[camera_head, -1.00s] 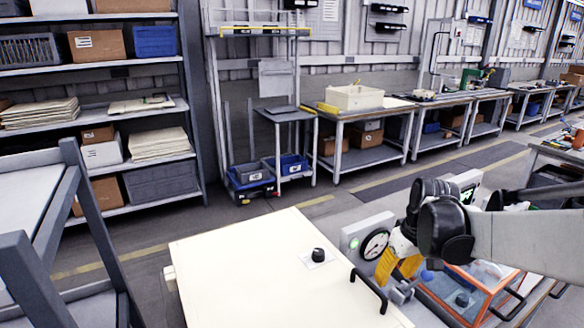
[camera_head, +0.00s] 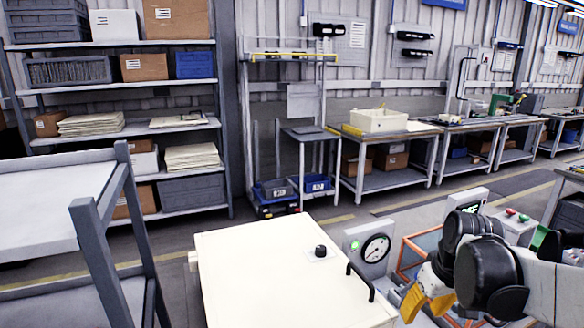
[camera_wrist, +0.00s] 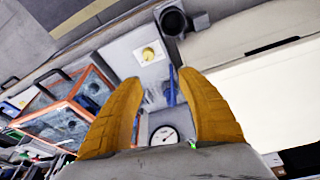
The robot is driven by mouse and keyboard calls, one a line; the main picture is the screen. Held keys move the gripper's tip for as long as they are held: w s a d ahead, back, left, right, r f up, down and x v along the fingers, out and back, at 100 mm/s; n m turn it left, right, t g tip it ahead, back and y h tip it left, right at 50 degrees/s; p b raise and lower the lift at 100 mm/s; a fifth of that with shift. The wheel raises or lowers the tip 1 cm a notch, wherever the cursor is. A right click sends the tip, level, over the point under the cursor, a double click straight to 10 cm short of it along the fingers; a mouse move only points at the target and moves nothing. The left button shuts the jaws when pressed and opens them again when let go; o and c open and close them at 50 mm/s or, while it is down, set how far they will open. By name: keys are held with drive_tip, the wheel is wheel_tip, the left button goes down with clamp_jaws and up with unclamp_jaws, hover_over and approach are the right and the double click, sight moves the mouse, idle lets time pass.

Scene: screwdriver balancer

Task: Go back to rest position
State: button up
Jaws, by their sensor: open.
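My gripper (camera_head: 427,301) shows at the lower right of the head view, with its yellow fingers pointing down. In the wrist view, its two yellow fingers (camera_wrist: 158,82) are spread apart, with nothing held between them. The black and grey arm links partly hide the workstation behind them. A round dial gauge (camera_head: 376,248) on a light grey housing stands to the left of my gripper, apart from it in the picture. The gauge also shows between the fingers in the wrist view (camera_wrist: 164,136).
A cream cabinet (camera_head: 270,270) with a black knob (camera_head: 320,251) and black handle (camera_head: 360,282) stands left of my gripper. An orange-framed clear box (camera_wrist: 66,121) is beside the fingers. A grey rack (camera_head: 95,235) stands at left. Shelves and workbenches line the back wall.

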drive_tip(key=s+a+r+m+t, duration=0.1)
drive_tip(key=s+a+t, duration=0.1)
drive_tip(key=s+a, duration=0.2)
drive_tip(key=s+a+r+m+t, duration=0.1)
drive_tip(key=s+a+r+t, duration=0.1)
drive_tip(key=s+a, duration=0.3)
drive_tip(key=shift+s+r, duration=0.2)
drive_tip(key=shift+s, duration=2.05)
